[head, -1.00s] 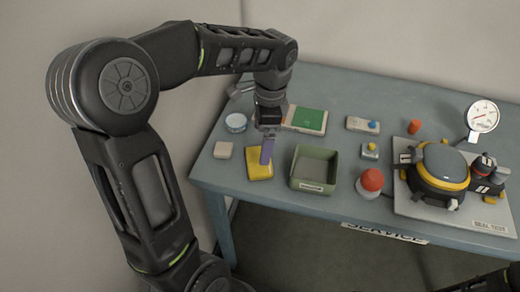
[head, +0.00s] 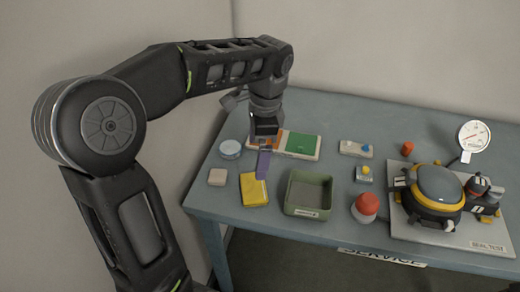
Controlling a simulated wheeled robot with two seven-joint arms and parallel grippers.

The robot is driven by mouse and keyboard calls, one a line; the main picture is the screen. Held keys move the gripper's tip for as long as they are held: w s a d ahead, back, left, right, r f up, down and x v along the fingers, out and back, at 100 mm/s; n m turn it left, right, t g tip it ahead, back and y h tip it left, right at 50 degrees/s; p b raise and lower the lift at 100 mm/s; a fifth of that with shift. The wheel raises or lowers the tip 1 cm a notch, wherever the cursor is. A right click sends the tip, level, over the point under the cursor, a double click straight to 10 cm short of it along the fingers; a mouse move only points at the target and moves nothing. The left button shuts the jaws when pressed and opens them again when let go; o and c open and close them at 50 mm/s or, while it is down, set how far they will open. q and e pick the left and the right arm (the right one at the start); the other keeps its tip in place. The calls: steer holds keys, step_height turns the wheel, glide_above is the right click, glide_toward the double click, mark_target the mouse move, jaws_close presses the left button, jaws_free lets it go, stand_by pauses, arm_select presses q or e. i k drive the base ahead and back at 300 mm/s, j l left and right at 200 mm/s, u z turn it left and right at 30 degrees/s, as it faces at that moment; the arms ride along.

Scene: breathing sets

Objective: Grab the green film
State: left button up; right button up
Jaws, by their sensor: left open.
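The green film (head: 303,143) is a flat green rectangle on the right part of a pale card (head: 316,156) toward the back left of the table. My left gripper (head: 264,149) is open, pointing down over the card's left end, to the left of the green film. Orange patches show on both sides of the gripper. A purple strip (head: 263,164) shows at the gripper's tips; I cannot tell if it is a finger or a separate thing. The gripper hides part of the card but not the green film. My right gripper is out of view.
A red-topped jar (head: 365,207) and a seal test device (head: 436,188) with a gauge (head: 474,136) stand to the right.

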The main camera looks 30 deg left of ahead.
mark_target(300, 143)
steer(key=i+l+u, duration=0.15)
steer(key=l, duration=0.25)
steer(key=i+l+u, duration=0.15)
steer(key=l, duration=0.3)
steer(key=i+l+u, duration=0.15)
steer(key=l, duration=0.25)
steer(key=l+u, duration=0.15)
steer(key=l, duration=0.3)
